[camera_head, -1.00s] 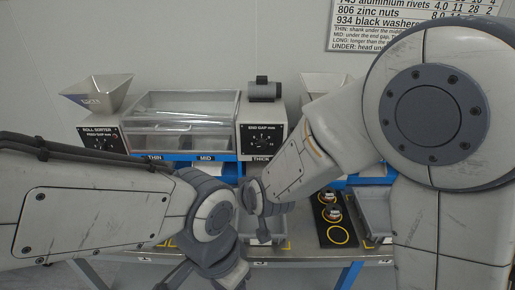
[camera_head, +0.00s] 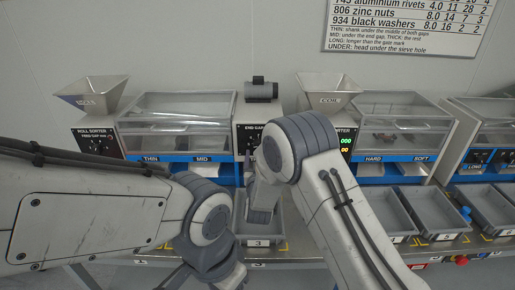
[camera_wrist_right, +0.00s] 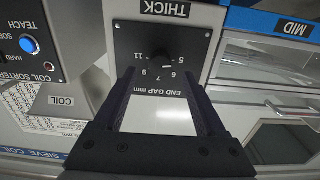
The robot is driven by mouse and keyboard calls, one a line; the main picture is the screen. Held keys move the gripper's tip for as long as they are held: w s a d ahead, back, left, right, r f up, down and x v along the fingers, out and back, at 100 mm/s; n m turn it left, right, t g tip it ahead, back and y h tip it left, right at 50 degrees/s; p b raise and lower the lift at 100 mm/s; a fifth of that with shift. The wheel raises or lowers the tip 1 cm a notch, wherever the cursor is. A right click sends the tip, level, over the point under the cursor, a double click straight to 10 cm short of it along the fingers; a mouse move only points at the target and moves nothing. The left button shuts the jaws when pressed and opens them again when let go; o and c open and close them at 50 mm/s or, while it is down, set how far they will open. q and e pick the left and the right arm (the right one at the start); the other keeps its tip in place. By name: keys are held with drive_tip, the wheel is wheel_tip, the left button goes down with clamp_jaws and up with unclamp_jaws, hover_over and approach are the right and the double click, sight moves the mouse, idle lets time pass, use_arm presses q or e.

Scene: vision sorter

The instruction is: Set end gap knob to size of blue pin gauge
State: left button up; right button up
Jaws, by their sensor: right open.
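The end gap knob (camera_wrist_right: 163,60) is a small black knob on a black dial panel (camera_wrist_right: 188,50) with numbers, seen upside down in the right wrist view. Its pointer is hard to read. In the head view the end gap panel (camera_head: 250,130) shows only at its top; my right arm hides the knob. My right gripper (camera_wrist_right: 166,80) is open, its fingers on either side of the lower dial, empty; I cannot tell whether it touches the knob. My left gripper (camera_head: 212,272) hangs low at the front edge, its fingers unclear. I cannot make out a blue pin gauge.
Roll sorter (camera_head: 95,140) stands left, coil sorter (camera_head: 345,140) right of the end gap panel. Grey trays (camera_head: 262,228) line the bench front. A small blue object (camera_head: 466,212) lies by the right trays. A chart (camera_head: 400,28) hangs on the wall.

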drive_tip(key=shift+w, duration=2.05)
clamp_jaws()
drive_tip(key=shift+a+m+b, duration=0.1)
drive_tip(key=shift+m+b, duration=4.9)
drive_tip(key=shift+b, duration=1.5)
